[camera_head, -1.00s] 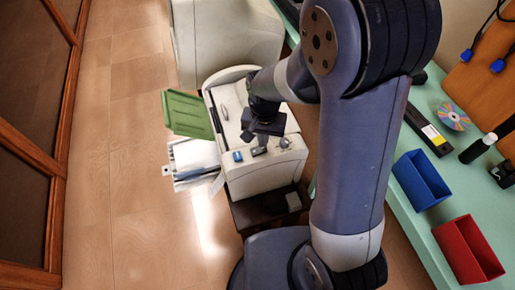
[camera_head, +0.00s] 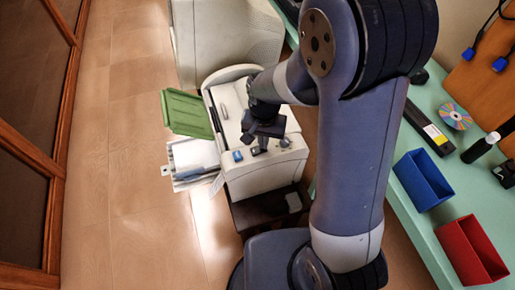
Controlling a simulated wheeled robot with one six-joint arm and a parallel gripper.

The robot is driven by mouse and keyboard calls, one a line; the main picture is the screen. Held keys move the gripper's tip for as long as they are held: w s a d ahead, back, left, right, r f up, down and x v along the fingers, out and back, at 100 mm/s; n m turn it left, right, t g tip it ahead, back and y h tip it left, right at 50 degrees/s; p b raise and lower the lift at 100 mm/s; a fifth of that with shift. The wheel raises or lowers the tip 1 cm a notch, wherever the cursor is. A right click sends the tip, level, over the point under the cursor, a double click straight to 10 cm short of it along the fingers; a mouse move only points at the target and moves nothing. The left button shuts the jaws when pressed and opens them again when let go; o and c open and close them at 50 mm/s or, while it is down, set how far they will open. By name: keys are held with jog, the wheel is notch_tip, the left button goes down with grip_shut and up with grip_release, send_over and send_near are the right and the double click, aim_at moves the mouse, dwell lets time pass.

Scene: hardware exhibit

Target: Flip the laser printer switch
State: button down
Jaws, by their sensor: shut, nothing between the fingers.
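The laser printer (camera_head: 262,182) is a white, boxy machine below my arm, with a green flap (camera_head: 186,113) open on its left side. Small controls sit along its near top edge: a blue one (camera_head: 238,156), a grey lever-like one (camera_head: 259,151) and a pale one at the right (camera_head: 285,142). I cannot tell for sure which of them is the switch. My gripper (camera_head: 262,139) points down just above this edge, close to the grey control and partly covering it. It is shut and holds nothing. Whether it touches a control cannot be told.
A paper tray (camera_head: 192,160) juts from the printer's left side. A larger white machine (camera_head: 225,40) stands behind. At the right, a green bench (camera_head: 400,225) carries a blue bin (camera_head: 423,180), a red bin (camera_head: 470,250) and a disc (camera_head: 455,116). The wooden floor at left is clear.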

jog(key=shift+f, duration=0.3)
jog(key=shift+r+p, duration=2.6)
jog(key=shift+r, duration=1)
jog(key=shift+f, duration=0.25)
